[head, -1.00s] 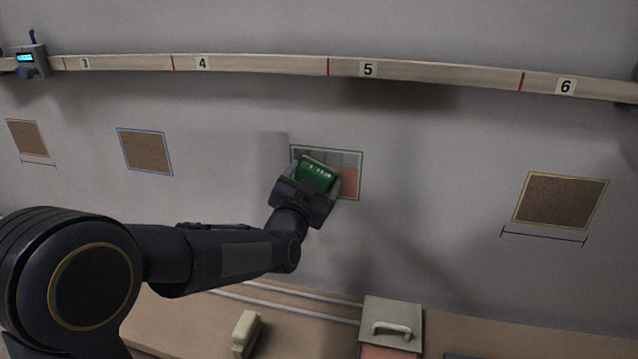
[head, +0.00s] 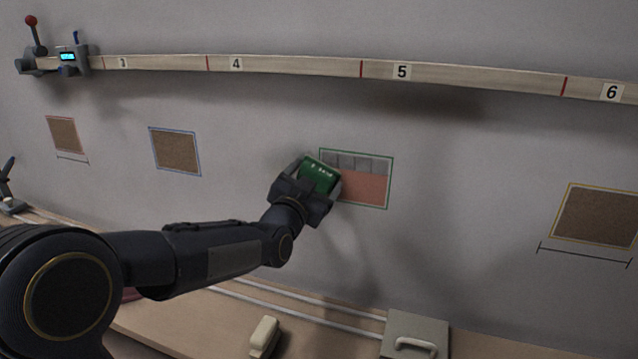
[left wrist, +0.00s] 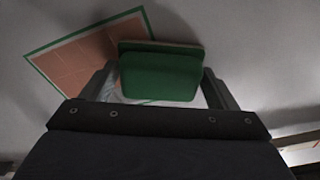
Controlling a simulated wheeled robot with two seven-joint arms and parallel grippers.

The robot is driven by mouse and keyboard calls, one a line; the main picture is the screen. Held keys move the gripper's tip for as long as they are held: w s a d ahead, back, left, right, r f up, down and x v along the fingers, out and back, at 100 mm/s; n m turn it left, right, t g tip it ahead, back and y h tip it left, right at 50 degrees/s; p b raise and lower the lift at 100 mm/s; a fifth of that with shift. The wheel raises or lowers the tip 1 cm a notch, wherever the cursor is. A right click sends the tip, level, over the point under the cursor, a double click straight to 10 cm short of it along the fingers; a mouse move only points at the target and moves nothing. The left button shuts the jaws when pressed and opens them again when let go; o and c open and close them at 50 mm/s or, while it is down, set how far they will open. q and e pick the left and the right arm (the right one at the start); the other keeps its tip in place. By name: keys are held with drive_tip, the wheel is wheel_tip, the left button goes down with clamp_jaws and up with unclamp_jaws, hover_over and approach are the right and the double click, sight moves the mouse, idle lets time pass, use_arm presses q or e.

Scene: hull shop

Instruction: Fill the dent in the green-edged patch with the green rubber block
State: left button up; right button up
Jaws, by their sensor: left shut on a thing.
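The green-edged patch (head: 365,187) is on the grey wall in the head view, with grey squares along its top and a reddish area below. It also shows at the upper left of the left wrist view (left wrist: 85,55). My left gripper (head: 309,180) is shut on the green rubber block (head: 321,174), which covers the patch's left edge in the head view. In the left wrist view the block (left wrist: 160,76) sits between the fingers (left wrist: 158,88) and overlaps the patch's right end. I cannot tell whether the block touches the wall. My right gripper is not in view.
A numbered wooden batten (head: 300,68) runs along the wall above, with a device (head: 68,58) at its left. Other edged brown patches (head: 175,151) are on the wall. A bench below holds a cream-handled tool (head: 263,336) and a handled box (head: 415,335).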

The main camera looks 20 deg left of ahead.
sight(390, 175)
use_arm(q)
drive_tip(key=shift+r+p, duration=0.4)
drive_tip(key=shift+r, duration=0.4)
drive_tip(key=shift+d+r, duration=0.1)
drive_tip(key=shift+d, duration=0.55)
drive_tip(key=shift+d+p, duration=0.55)
drive_tip(key=shift+d, duration=0.35)
drive_tip(key=shift+s+d+p, duration=0.1)
drive_tip(key=shift+d+p, duration=0.3)
drive_tip(key=shift+d, duration=1.15)
drive_tip(key=shift+d+p, duration=0.4)
drive_tip(key=shift+d, duration=0.55)
drive_tip(key=shift+s+d+p, duration=0.1)
drive_tip(key=shift+d+p, duration=1.05)
drive_tip(key=shift+d, duration=2.3)
drive_tip(key=o, duration=0.4)
drive_tip(key=shift+c, duration=0.2)
drive_tip(key=c, duration=0.4)
drive_tip(key=shift+o, duration=0.2)
drive_tip(key=shift+s, duration=0.15)
